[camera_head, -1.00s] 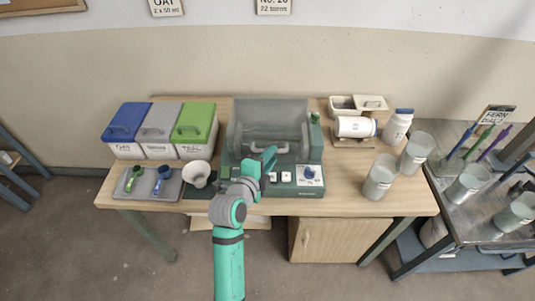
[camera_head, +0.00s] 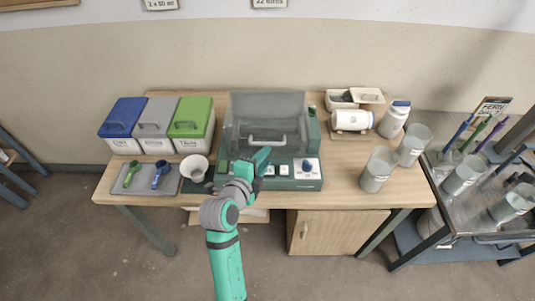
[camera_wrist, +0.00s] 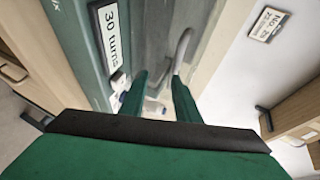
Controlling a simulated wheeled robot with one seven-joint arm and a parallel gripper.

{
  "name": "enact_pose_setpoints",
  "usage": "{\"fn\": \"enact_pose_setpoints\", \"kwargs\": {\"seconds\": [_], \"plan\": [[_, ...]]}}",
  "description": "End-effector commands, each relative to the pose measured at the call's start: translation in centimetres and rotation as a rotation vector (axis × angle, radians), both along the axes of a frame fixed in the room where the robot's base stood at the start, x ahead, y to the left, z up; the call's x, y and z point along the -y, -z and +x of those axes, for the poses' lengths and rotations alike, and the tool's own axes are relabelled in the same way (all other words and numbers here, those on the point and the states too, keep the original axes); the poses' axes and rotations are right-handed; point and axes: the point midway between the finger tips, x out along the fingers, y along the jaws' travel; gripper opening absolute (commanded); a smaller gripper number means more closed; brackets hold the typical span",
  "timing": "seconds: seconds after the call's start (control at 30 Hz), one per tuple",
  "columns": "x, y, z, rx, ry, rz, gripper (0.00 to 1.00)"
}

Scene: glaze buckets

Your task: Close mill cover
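The mill is a green machine (camera_head: 313,126) in the middle of the table, with a front panel of buttons and a blue knob. Its translucent grey cover (camera_head: 266,107) spans the top, and a pale curved handle (camera_head: 277,141) shows near the front. I cannot tell exactly how far the cover is from shut. My gripper (camera_head: 261,157) is in front of the mill, just below the handle in the picture. In the wrist view the fingers (camera_wrist: 158,82) are apart and empty, with the handle (camera_wrist: 181,50) just beyond the tips, nearer the right finger.
Blue, grey and green lidded bins (camera_head: 190,125) stand left of the mill. A tray with scoops (camera_head: 146,189) and a white bowl (camera_head: 194,167) are in front of them. A metal side table adjoins the right.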

Motion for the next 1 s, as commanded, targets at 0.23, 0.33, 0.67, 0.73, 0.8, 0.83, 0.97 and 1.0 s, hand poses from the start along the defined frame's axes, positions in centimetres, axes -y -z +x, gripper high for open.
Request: {"fn": "enact_pose_setpoints", "kwargs": {"seconds": [0.23,0.33,0.67,0.73,0.8,0.83,0.97,1.0], "plan": [[-1.7,-1.7,-4.2,0.008,-0.003,-0.003,0.29],[-2.3,-2.1,-5.4,0.008,-0.003,-0.002,0.29],[-2.8,-2.7,-6.9,0.010,-0.002,0.000,0.29],[-2.8,-2.7,-6.9,0.010,-0.002,0.000,0.29],[-2.8,-2.7,-6.9,0.010,-0.002,0.000,0.29],[-2.8,-2.7,-6.9,0.010,-0.002,0.000,0.29],[-2.8,-2.7,-6.9,0.010,-0.002,0.000,0.29],[-2.8,-2.7,-6.9,0.010,-0.002,0.000,0.29]]}}
